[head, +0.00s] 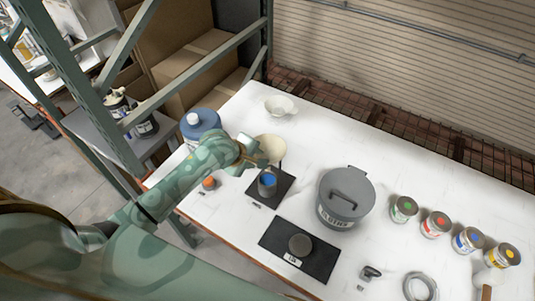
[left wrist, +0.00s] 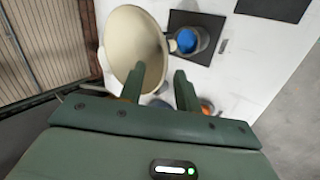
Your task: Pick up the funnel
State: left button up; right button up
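The cream funnel (head: 270,148) is on the left part of the white table, behind the cup of blue liquid (head: 267,182). My left gripper (head: 262,162) is at the near side of the funnel. In the wrist view its fingers (left wrist: 162,82) are apart, and one finger overlaps the lower part of the funnel's mouth. I cannot tell whether it touches the funnel. My right gripper is not in view.
A blue jug (head: 200,124) stands left of the funnel, and a white bowl (head: 281,105) lies behind. A lidded grey bucket (head: 345,195), a black scale (head: 318,262) and several colorant cans (head: 435,223) are to the right. A green shelf post (head: 70,75) is at left.

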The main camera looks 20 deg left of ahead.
pick_arm(q)
jog(key=x, duration=0.2)
jog(key=shift+w+f, duration=0.15)
jog(key=shift+f, duration=0.05)
jog(key=shift+w+f, duration=0.25)
jog(key=shift+s, duration=0.15)
grip_shut()
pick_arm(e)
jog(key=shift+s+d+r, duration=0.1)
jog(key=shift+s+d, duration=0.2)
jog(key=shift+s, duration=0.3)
